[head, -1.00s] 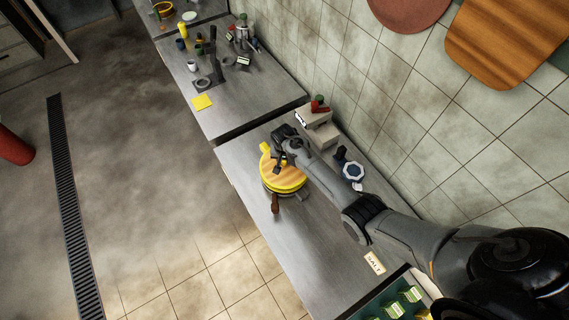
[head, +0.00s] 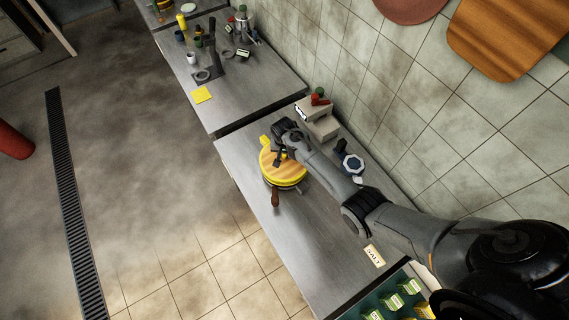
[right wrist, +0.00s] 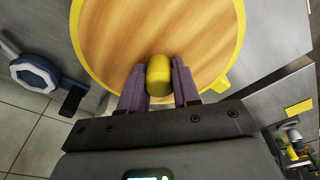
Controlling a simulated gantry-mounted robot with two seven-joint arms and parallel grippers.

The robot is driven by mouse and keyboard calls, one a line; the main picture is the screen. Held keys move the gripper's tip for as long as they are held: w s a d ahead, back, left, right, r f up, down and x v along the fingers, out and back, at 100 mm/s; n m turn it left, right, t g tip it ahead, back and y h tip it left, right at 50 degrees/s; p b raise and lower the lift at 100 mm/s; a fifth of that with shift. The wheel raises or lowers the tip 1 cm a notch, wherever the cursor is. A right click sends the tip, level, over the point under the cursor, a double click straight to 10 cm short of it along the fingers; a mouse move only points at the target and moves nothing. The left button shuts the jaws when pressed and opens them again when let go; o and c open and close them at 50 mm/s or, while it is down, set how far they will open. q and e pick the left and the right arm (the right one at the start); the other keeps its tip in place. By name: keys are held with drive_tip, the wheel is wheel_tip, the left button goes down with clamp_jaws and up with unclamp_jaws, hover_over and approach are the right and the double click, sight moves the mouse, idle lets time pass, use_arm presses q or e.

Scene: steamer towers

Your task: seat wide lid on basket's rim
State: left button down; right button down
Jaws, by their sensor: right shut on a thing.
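The wide lid (head: 287,172) is a round wooden disc with a yellow rim and a small yellow tab at its edge. It fills the top of the right wrist view (right wrist: 150,35). My right gripper (head: 279,158) is above it, shut on the lid's yellow knob (right wrist: 159,75). The basket is mostly hidden under the lid; a yellow and dark band shows below the lid's near edge. I cannot tell whether the lid touches the basket's rim. A brown handle (head: 275,198) sticks out below. My left gripper is not in view.
A grey scale-like box (head: 318,122) with red and green items stands behind, against the tiled wall. A blue-and-white octagonal thing (head: 353,164) lies right of the lid. A salt label (head: 374,256) and a green crate (head: 385,307) are nearer. The counter front is clear.

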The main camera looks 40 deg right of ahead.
sight(284, 155)
drive_tip(key=shift+f+b, duration=0.3)
drive_tip(key=shift+f, duration=0.1)
drive_tip(key=shift+f+b, duration=0.5)
drive_tip(key=shift+f, duration=0.2)
drive_tip(key=c, duration=0.9)
unclamp_jaws()
drive_tip(key=shift+o, duration=0.8)
drive_tip(key=r, duration=0.6)
drive_tip(key=s+a+r, duration=0.1)
drive_tip(key=r, duration=0.2)
drive_tip(key=shift+r, duration=0.85)
